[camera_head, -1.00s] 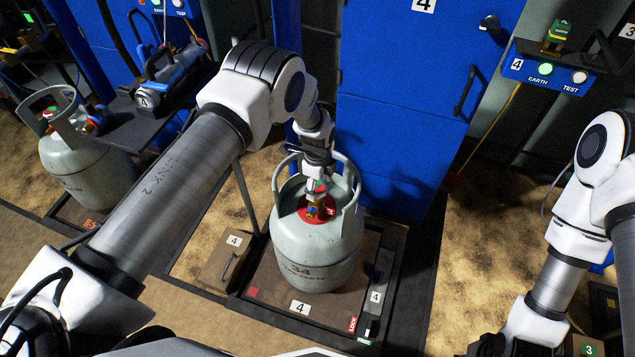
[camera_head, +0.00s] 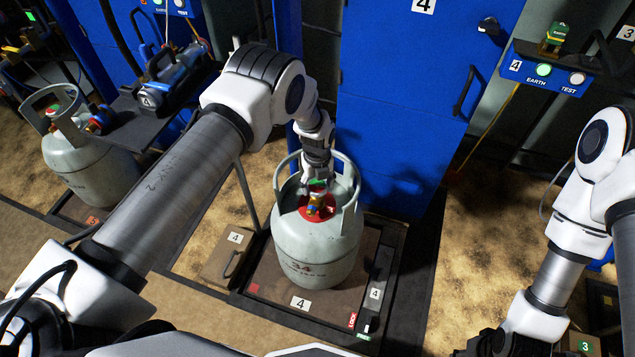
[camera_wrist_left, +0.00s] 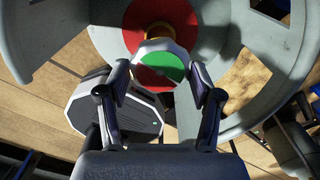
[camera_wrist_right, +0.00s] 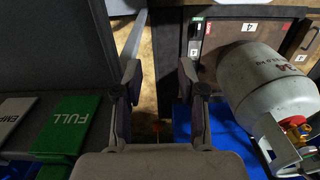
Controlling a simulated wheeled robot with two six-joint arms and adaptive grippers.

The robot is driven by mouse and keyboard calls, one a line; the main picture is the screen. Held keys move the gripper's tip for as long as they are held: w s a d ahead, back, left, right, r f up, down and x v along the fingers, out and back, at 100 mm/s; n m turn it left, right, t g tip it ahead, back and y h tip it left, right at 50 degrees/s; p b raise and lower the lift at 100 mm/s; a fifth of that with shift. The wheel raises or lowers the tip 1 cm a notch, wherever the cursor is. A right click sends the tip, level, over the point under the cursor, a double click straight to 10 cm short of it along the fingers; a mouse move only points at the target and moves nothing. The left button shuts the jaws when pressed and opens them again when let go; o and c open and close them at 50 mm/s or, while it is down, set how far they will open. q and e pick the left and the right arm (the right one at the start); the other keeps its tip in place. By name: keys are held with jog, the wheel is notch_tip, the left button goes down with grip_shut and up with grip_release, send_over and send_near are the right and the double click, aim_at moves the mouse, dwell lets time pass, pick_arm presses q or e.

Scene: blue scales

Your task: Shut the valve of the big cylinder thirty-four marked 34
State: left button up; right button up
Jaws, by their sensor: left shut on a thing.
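The big grey cylinder marked 34 (camera_head: 318,245) stands upright on a dark platform (camera_head: 268,290) labelled 4. On its top, inside the upright collar, a valve knob with a green and red face (camera_wrist_left: 162,68) sits above a red disc (camera_wrist_left: 140,14). The knob also shows in the head view (camera_head: 319,185). My left gripper (camera_wrist_left: 160,82) reaches down from above with its two fingers on opposite sides of the knob, shut on it. My right gripper (camera_wrist_right: 158,85) is open and empty, away from the cylinder at the lower right of the head view.
A blue cabinet (camera_head: 400,100) marked 4 stands behind the cylinder. Another grey cylinder (camera_head: 85,165) stands at the left. A blue earth/test box (camera_head: 545,70) is at the upper right. A green FULL card (camera_wrist_right: 75,125) lies near my right gripper.

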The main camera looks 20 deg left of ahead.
aim_at(317, 186)
dwell(0.3)
pick_arm(q)
jog(key=o, duration=1.1)
jog(key=shift+o, duration=0.2)
notch_tip(317, 186, up, 12)
